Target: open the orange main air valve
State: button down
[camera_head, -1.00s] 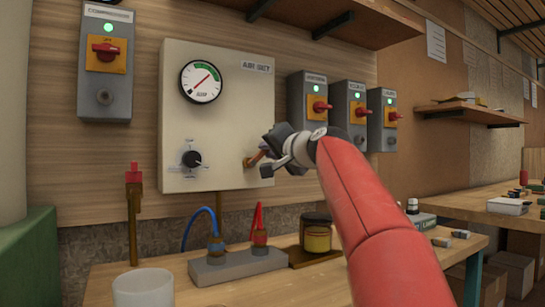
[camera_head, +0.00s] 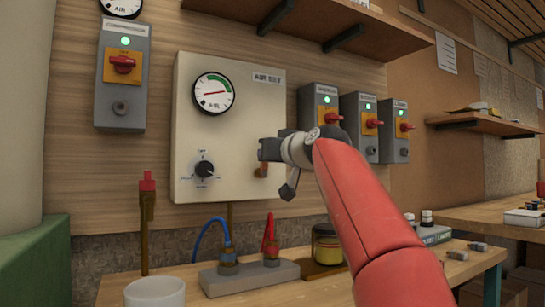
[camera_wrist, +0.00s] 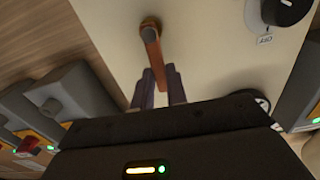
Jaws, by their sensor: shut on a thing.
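The orange valve lever (camera_head: 262,171) is on the lower right of the cream air panel (camera_head: 225,125), partly hidden by my gripper (camera_head: 268,150). In the wrist view, the orange lever (camera_wrist: 152,48) runs from its rounded pivot end down between the two dark fingers of my gripper (camera_wrist: 160,76). The fingers are shut on its free end. In the head view, the lever's visible part is below the fingers. The round air gauge (camera_head: 213,93) on the panel has its red needle pointing right, slightly upward.
A black rotary knob (camera_head: 204,169) is left of the lever. Several grey switch boxes with red handles stand close to the right (camera_head: 320,112), and one is at the left (camera_head: 122,75). Below are a hose block (camera_head: 250,277), a jar (camera_head: 327,243) and a white cup (camera_head: 155,292).

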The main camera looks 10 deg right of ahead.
jog(key=shift+a+n, duration=0.15)
jog(key=shift+n, duration=0.25)
jog(key=c, duration=1.4)
grip_release()
jog(key=shift+s, duration=0.15)
jog(key=b+v, duration=0.2)
jog(key=v, duration=0.5)
jog(key=shift+s+b, duration=0.3)
jog(key=shift+b, duration=0.1)
